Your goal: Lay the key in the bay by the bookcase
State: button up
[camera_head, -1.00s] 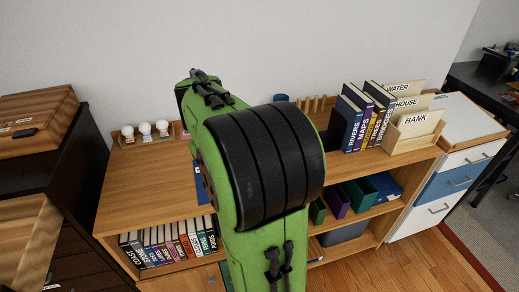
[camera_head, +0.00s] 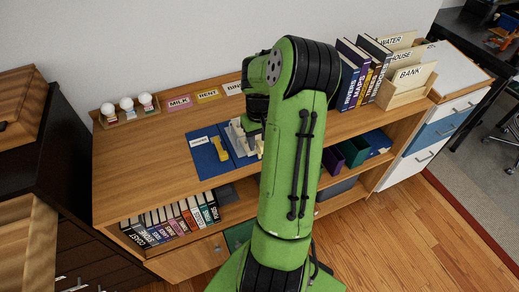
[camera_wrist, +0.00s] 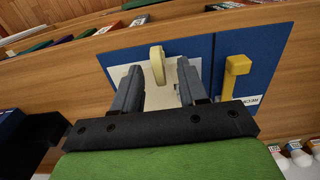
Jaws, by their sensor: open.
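My gripper (camera_wrist: 160,70) is open, its two fingers over a white plate (camera_wrist: 148,78) on a blue panel. A pale yellow, rounded upright piece (camera_wrist: 158,63) stands between the fingertips; I cannot tell whether they touch it. It may be the key. A darker yellow piece with a square head (camera_wrist: 235,72) lies on the adjoining blue panel (camera_wrist: 262,62), beside a white label (camera_wrist: 247,100) too blurred to read. In the head view this yellow piece (camera_head: 218,148) lies left of the pale fixture (camera_head: 240,138). My arm hides most of the gripper there.
The panels lie on a wooden bookcase top (camera_head: 150,165). Behind are MILK (camera_head: 180,103) and RENT (camera_head: 208,96) cards, with white balls (camera_head: 126,105) at left. Upright books (camera_head: 358,75) and a BANK card box (camera_head: 405,88) stand right. The left front top is clear.

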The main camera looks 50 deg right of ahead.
aim_at(259, 144)
jog(key=f, duration=0.3)
jog(key=shift+d+f, duration=0.2)
jog(key=shift+f, duration=0.05)
jog(key=shift+a+r, duration=0.1)
grip_shut()
notch_tip(259, 144, up, 10)
jog(key=shift+p, duration=0.6)
